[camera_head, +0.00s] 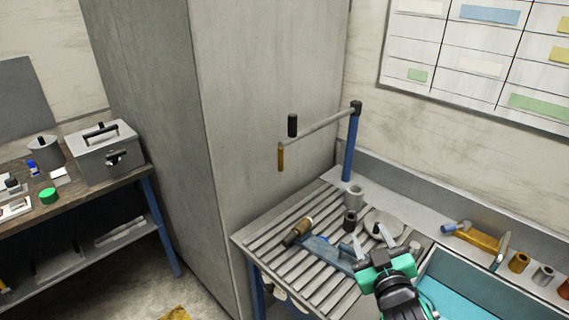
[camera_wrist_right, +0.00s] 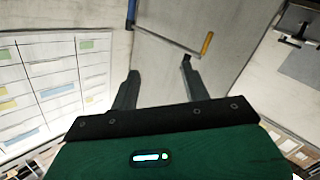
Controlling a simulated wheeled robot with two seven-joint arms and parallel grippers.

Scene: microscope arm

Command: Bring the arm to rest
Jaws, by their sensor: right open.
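The microscope arm (camera_head: 325,124) is a thin grey bar on a blue post (camera_head: 350,145) at the back of the slatted bench. It reaches out to the left, with a black cylinder (camera_head: 292,125) above and a tan grip (camera_head: 281,157) hanging at its free end. In the right wrist view the tan grip (camera_wrist_right: 207,43) and the blue post (camera_wrist_right: 131,12) show beyond the fingers. My right gripper (camera_head: 373,238) is open over the bench, below and right of the grip, well apart from it; its spread fingers also show in the wrist view (camera_wrist_right: 158,70). My left gripper is not seen.
The slatted bench (camera_head: 272,236) holds a brown-ended tool (camera_head: 297,232), a grey cup (camera_head: 352,196) and small parts near my right gripper. A teal tray (camera_head: 485,292) lies to the right. A tall grey cabinet (camera_head: 260,100) stands behind the grip. Air around the grip looks clear.

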